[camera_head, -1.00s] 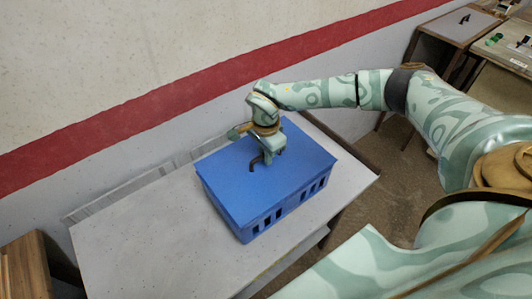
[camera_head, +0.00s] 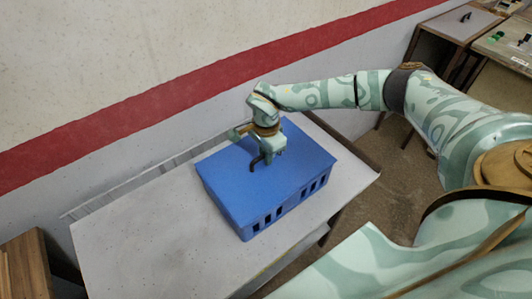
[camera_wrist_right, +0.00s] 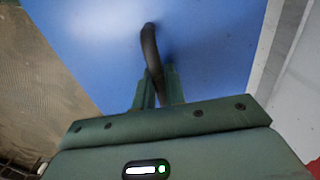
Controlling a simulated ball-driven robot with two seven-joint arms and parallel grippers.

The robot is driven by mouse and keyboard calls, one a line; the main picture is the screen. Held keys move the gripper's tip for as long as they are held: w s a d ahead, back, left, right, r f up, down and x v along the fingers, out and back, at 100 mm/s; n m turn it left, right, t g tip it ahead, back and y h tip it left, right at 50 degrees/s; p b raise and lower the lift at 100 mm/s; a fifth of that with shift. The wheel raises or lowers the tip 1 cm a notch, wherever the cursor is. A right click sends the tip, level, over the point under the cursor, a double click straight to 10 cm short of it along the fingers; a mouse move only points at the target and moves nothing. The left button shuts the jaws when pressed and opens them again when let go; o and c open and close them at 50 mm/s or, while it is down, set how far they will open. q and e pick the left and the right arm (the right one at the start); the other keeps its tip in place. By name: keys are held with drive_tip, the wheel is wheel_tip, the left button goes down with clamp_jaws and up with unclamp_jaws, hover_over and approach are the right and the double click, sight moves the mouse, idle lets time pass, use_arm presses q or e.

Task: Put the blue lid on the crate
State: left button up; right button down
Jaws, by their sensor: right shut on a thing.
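The blue lid (camera_head: 233,175) lies over the top of the blue crate (camera_head: 290,207) on the grey table, and its edges look lined up with the crate's walls. The lid has a dark curved handle (camera_head: 256,163). My right gripper (camera_head: 267,157) is shut on this handle from above. In the right wrist view the handle (camera_wrist_right: 150,50) runs between the two fingers (camera_wrist_right: 158,88), with the lid's blue surface (camera_wrist_right: 90,40) behind it. My left gripper is not in view.
The grey table (camera_head: 140,235) has free room left of and in front of the crate. A wall with a red stripe (camera_head: 130,122) stands behind it. Wooden cabinets (camera_head: 455,35) stand at the far right, and a wooden piece (camera_head: 25,265) at the lower left.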

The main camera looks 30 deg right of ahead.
idle(0.3)
drive_tip(key=c, duration=1.4)
unclamp_jaws()
